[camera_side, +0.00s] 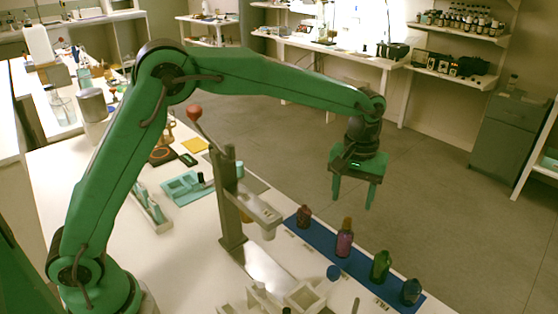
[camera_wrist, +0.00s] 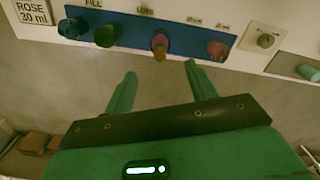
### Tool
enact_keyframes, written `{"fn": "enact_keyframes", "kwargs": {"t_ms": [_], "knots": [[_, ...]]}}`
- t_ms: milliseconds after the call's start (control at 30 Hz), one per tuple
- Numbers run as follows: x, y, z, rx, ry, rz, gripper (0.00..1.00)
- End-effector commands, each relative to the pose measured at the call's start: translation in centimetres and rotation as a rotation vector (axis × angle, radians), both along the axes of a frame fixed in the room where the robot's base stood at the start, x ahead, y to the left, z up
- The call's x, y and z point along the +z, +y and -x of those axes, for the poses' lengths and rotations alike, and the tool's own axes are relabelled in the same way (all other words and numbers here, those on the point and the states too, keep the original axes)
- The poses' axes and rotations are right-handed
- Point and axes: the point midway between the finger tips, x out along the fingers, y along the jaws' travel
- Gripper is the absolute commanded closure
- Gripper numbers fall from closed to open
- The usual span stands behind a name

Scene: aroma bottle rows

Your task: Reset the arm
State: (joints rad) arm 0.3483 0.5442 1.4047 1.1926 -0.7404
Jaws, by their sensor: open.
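My gripper (camera_side: 354,190) is open and empty, raised above and beyond the bottle row in the side view, pointing down. In the wrist view its two fingers (camera_wrist: 160,88) stand apart with nothing between them. A blue strip (camera_side: 325,246) lies along the table edge and carries a dark red bottle (camera_side: 304,217), a purple bottle with an orange top (camera_side: 344,240), a green bottle (camera_side: 380,266) and a dark blue bottle (camera_side: 411,291). The same row shows in the wrist view, with the purple bottle (camera_wrist: 159,45) nearest the line between the fingers.
A grey press stand (camera_side: 228,195) with a red-knobbed lever (camera_side: 195,113) rises from the table beside the strip. A teal tray (camera_side: 187,188) and a yellow square (camera_side: 194,145) lie farther back. A sign reading ROSE 30 ml (camera_wrist: 33,12) shows. Open floor lies beyond the table.

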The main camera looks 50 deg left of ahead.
Motion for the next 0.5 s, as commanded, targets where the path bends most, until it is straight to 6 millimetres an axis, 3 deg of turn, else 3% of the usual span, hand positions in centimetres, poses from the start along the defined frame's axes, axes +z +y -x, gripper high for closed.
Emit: {"fn": "enact_keyframes", "kwargs": {"t_ms": [267,500], "knots": [[0.8,0.5,0.2,-0.005,-0.014,0.005,0.44],[3.8,2.7,1.6,-0.034,-0.075,0.022,0.44]]}}
